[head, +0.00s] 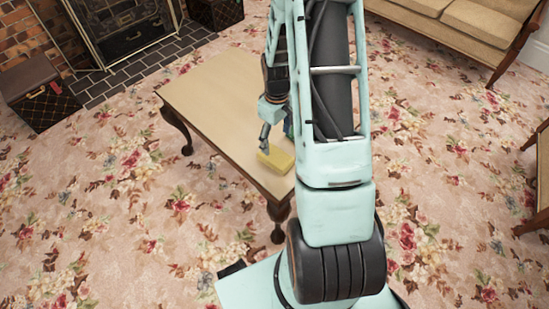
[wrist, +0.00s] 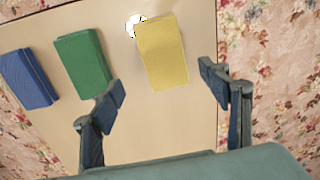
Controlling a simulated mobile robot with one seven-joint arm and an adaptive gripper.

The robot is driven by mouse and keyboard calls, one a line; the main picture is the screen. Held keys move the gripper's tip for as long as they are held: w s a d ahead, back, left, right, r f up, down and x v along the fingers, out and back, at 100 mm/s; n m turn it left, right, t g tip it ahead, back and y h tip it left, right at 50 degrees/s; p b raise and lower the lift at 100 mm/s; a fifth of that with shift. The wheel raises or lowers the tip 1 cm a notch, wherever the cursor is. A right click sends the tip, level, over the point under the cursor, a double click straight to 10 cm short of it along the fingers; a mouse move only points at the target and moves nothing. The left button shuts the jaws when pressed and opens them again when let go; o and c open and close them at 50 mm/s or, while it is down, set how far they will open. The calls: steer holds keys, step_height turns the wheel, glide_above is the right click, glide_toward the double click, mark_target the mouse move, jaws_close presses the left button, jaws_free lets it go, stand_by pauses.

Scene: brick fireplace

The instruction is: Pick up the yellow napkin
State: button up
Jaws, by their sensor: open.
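The yellow napkin (wrist: 163,54) is a folded rectangle lying on the wooden table (wrist: 130,125). In the head view, the yellow napkin (head: 276,158) is near the front end of the tabletop (head: 205,92). My gripper (wrist: 162,85) is open and empty in the wrist view, with the napkin ahead of and between its two fingers. In the head view, my gripper (head: 268,134) shows just beyond the napkin and above the table, partly hidden by my arm. Whether a finger touches the napkin cannot be told.
A green folded cloth (wrist: 83,61) and a blue one (wrist: 27,78) lie left of the napkin. A small white object (wrist: 134,25) is beside its far corner. The table's right edge is close to the napkin. A sofa (head: 455,22) and a fireplace screen (head: 125,28) stand farther off.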

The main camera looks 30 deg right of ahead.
mark_target(276, 156)
step_height(276, 156, down, 4)
steer(key=shift+r+b, duration=0.1)
steer(key=shift+b, duration=0.25)
steer(key=f, duration=0.1)
steer(key=f+b, duration=0.1)
steer(key=f, duration=0.2)
steer(key=shift+s+a+f, duration=0.2)
steer(key=shift+s+a, duration=0.1)
steer(key=shift+s, duration=0.05)
steer(key=shift+f+b, duration=0.3)
steer(key=shift+f, duration=0.1)
steer(key=shift+c, duration=0.6)
steer(key=c, duration=1.1)
steer(key=shift+r, duration=0.15)
steer(key=shift+c, duration=0.2)
